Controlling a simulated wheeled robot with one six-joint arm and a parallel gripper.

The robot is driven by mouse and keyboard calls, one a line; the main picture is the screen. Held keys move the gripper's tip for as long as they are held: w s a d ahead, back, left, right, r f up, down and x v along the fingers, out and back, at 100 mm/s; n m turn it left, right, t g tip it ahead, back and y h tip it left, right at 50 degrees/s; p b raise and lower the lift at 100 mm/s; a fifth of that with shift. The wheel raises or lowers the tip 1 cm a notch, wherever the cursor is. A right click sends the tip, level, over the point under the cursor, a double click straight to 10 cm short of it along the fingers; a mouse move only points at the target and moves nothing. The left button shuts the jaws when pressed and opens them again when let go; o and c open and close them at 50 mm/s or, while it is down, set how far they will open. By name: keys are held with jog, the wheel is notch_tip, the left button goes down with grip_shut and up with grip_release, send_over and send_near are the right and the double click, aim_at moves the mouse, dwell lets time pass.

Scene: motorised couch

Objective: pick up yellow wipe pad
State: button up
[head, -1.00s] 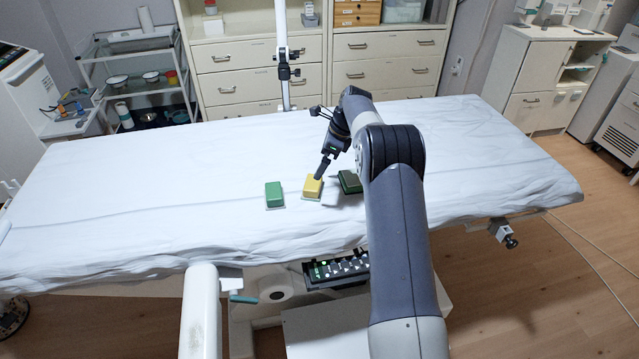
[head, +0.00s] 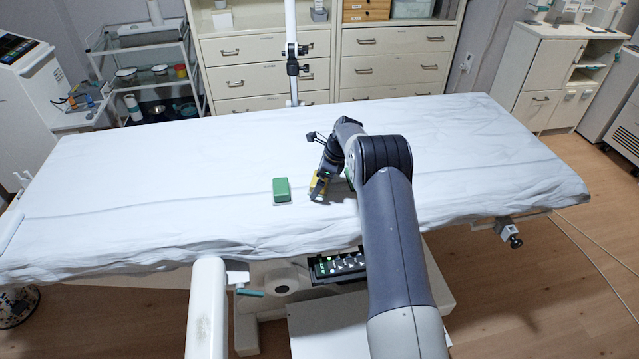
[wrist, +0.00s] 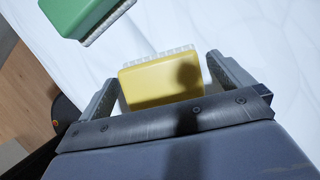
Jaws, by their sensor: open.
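The yellow wipe pad (wrist: 150,84) lies on the white-sheeted couch (head: 130,190), with a pale bristly edge along one side. A dark shadow falls on the pad. In the head view my gripper (head: 318,188) covers much of the yellow pad (head: 315,182).
A green pad (head: 281,189) lies just left of the yellow one and also shows in the wrist view (wrist: 80,15). Another dark green pad is mostly hidden behind my arm. The sheet is otherwise clear. A thin pole (head: 291,50) rises behind the couch.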

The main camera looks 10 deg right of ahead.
jog(key=shift+c, duration=0.6)
jog(key=c, duration=0.9)
notch_tip(320, 180, up, 10)
jog(key=shift+b, duration=0.5)
